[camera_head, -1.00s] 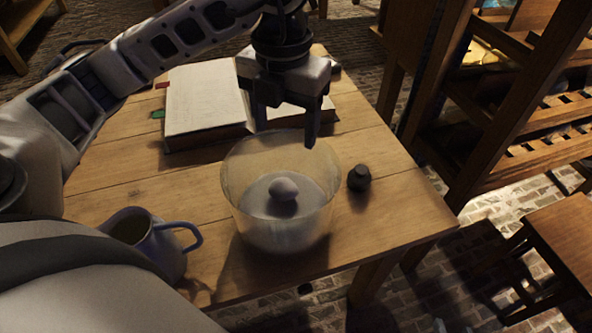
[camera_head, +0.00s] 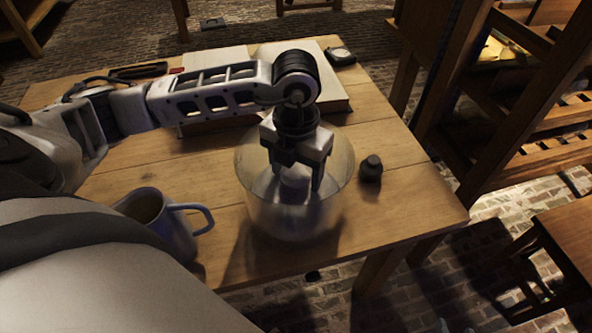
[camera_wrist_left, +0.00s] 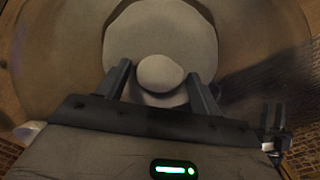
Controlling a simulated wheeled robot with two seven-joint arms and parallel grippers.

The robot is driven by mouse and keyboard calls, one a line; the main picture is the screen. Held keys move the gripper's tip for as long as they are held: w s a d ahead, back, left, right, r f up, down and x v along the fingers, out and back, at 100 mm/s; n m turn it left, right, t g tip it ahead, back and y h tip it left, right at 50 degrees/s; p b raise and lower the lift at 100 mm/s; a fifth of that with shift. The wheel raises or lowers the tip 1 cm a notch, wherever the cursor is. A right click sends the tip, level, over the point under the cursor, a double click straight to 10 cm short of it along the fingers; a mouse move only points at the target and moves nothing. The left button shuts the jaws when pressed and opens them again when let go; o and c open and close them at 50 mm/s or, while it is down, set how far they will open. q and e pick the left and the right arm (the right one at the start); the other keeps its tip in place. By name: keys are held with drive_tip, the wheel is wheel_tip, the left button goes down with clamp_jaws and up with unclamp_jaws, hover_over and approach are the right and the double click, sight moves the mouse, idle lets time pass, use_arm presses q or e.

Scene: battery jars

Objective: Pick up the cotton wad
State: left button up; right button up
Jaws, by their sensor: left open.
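The cotton wad (camera_wrist_left: 160,73) is a pale round lump in the glass jar (camera_head: 262,208). In the head view the wad (camera_head: 295,184) is partly hidden behind my left gripper. My left gripper (camera_head: 296,178) points down into the jar's mouth, its fingers apart on either side of the wad. In the left wrist view the open fingers (camera_wrist_left: 161,84) flank the wad, and no firm contact can be seen. A paler round mass (camera_wrist_left: 160,30) lies beyond the wad in the jar. My right gripper is not in view.
A blue-grey jug (camera_head: 168,228) stands left of the jar. A small dark stoppered object (camera_head: 371,168) stands close on its right. An open book (camera_head: 215,62) lies behind, with a round dark-rimmed item (camera_head: 341,56) at its far right. The table's (camera_head: 420,208) right front is clear.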

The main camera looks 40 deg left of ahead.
use_arm(q)
drive_tip(key=c, duration=1.1)
drive_tip(key=shift+r, duration=0.1)
drive_tip(key=shift+c, duration=0.2)
drive_tip(key=shift+r, duration=0.2)
wheel_tip(320, 180, up, 2)
drive_tip(key=shift+r, duration=0.15)
drive_tip(key=s+d+r+p, duration=0.1)
drive_tip(key=s+d+r, duration=0.6)
drive_tip(key=d+r, duration=0.3)
drive_tip(key=shift+d, duration=1.1)
drive_tip(key=shift+o, duration=0.8)
